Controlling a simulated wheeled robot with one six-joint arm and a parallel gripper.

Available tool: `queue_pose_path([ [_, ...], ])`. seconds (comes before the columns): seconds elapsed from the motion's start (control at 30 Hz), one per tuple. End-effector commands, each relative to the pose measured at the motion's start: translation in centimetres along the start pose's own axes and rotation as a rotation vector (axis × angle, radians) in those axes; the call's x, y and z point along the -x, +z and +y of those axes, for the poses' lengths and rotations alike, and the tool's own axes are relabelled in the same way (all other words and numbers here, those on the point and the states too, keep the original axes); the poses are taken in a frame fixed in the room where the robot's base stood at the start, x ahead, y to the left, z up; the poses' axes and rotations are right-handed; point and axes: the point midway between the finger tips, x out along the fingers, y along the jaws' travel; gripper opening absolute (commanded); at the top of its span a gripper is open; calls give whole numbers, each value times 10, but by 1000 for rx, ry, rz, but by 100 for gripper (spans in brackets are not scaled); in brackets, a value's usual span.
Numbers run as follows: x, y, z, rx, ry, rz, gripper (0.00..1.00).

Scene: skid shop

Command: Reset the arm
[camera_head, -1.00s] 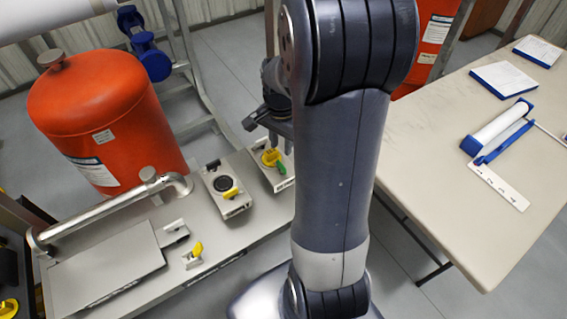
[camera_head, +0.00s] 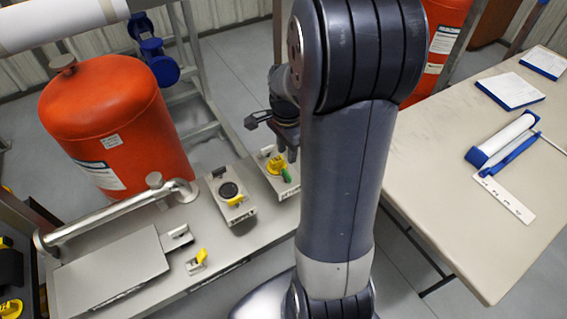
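My arm stands upright across the middle of the head view and folds over at the top. My gripper (camera_head: 287,150) points down behind the arm's left side, above the grey box with the yellow and green handle (camera_head: 277,167). It is small and partly hidden by my arm, so I cannot tell whether its fingers are open or shut, or whether they touch the handle.
A grey skid bench (camera_head: 225,252) holds a box with a black dial (camera_head: 229,191), small yellow levers (camera_head: 198,259) and a metal pipe (camera_head: 110,214). An orange tank (camera_head: 120,120) stands behind. A table (camera_head: 440,185) at right carries clipboards (camera_head: 509,90) and a white roll (camera_head: 503,138).

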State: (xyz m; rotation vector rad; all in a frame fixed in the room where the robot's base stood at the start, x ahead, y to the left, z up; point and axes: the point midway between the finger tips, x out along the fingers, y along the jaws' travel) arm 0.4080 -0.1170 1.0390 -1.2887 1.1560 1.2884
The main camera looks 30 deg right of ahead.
Motion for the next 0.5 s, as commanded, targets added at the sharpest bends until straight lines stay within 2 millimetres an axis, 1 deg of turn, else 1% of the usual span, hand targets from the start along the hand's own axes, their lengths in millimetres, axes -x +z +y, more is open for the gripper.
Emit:
queue_pose_path([
  [0.3, -1, 0, 0, 13, 0, 0, 30],
  [0.5, -4, 0, 0, 107, 0, 0, 30],
])
